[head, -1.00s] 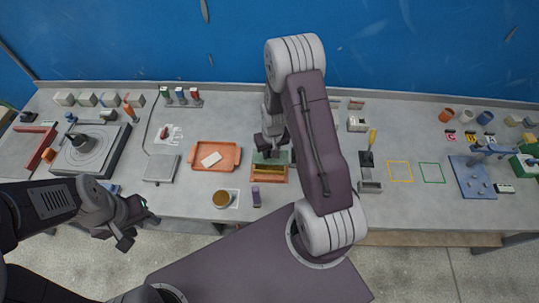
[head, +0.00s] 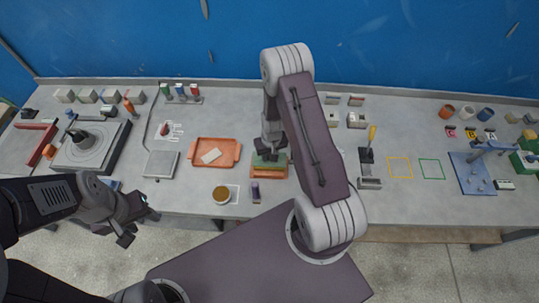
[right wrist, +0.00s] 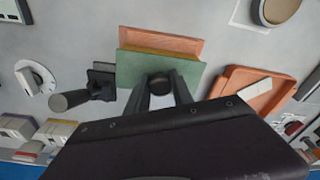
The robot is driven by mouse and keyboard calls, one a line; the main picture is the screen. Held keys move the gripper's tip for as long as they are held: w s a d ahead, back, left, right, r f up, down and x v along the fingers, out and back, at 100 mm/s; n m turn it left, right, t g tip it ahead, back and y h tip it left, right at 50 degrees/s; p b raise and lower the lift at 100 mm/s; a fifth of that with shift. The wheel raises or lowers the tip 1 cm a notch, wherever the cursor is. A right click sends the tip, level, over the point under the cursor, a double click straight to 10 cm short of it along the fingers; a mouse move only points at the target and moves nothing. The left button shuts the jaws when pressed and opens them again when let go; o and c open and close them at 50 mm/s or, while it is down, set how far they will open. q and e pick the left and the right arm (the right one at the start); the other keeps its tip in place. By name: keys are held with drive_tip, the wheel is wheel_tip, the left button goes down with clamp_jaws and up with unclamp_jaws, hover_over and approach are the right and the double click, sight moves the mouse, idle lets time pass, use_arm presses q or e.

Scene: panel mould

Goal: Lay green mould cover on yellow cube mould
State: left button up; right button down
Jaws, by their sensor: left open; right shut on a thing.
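The green mould cover (head: 271,161) is a flat plate with a dark round knob, also seen in the right wrist view (right wrist: 130,70). My right gripper (head: 271,150) is shut on it, its fingers at the knob (right wrist: 160,88). The cover is over most of the orange mould (head: 268,174). In the right wrist view a yellow strip (right wrist: 160,52) and the orange edge (right wrist: 160,39) show past the cover's far side. I cannot tell whether cover and mould touch. My left gripper (head: 126,232) is open and empty, off the table's front edge at left.
An orange tray (head: 232,164) with a pale block stands left of the mould. A brown-filled cup (head: 221,195) and a small purple-topped item (head: 255,190) are in front. A black-and-yellow tool stand (head: 367,160) is to the right. My right arm hides table beside the mould.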

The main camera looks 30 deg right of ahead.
drive_tip(key=shift+f, duration=0.25)
drive_tip(key=c, duration=1.1)
unclamp_jaws()
drive_tip(key=shift+r, duration=0.1)
